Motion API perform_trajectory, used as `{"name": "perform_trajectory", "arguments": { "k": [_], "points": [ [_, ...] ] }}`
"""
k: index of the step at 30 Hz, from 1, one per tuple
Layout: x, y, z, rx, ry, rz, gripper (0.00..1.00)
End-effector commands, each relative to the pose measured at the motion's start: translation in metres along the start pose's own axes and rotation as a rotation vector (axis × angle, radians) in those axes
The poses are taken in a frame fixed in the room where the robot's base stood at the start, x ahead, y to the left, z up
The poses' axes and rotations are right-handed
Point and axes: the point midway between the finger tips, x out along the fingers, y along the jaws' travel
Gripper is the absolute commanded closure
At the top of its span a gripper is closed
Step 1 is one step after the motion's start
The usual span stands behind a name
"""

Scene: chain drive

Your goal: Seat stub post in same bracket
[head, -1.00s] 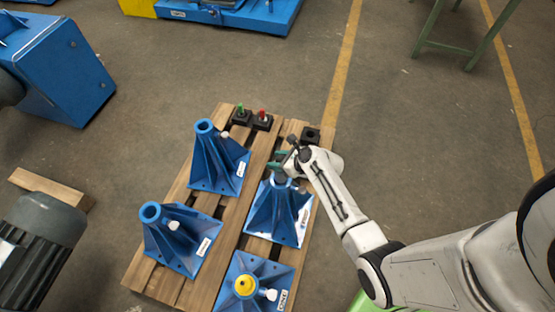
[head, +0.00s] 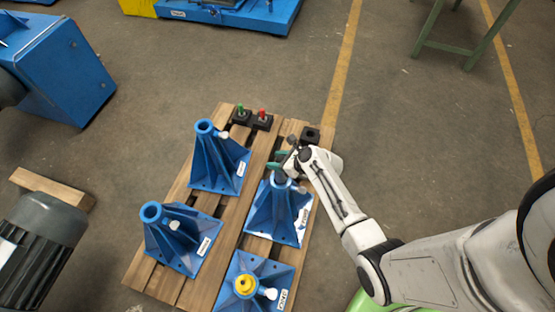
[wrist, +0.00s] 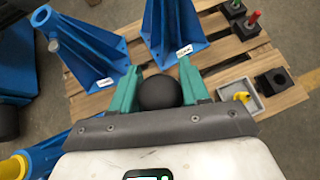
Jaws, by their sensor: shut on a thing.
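My gripper (head: 279,166) is shut on a dark stub post, with its teal fingers on either side. The post's round black top (wrist: 160,92) shows between the fingers in the wrist view. In the head view, the grey post (head: 279,177) stands at the top of the right middle blue bracket (head: 273,213), in line with its tube. My fingers and wrist partly cover this spot. I cannot tell how deep the post sits in the tube. This bracket has a pale side knob (head: 302,190) and a white label.
Two blue brackets with open tubes (head: 205,127) (head: 152,213) stand on the left of the wooden pallet (head: 215,268). A bracket with a yellow insert (head: 245,285) stands in front. Black blocks with green and red pins (head: 263,121) and an empty one (head: 311,135) lie behind.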

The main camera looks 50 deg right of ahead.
Motion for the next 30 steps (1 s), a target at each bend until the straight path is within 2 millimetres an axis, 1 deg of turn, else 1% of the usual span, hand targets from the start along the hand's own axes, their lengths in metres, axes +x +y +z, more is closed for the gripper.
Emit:
{"name": "perform_trajectory", "arguments": {
  "k": [1,15,30],
  "points": [
    [-0.0007,-0.0016,0.0048,-0.002,-0.006,-0.003,1.0],
    [0.0,-0.0017,0.004,-0.002,-0.006,-0.003,1.0],
    [0.0054,-0.0017,-0.0032,-0.002,-0.006,-0.003,1.0]
  ]
}}
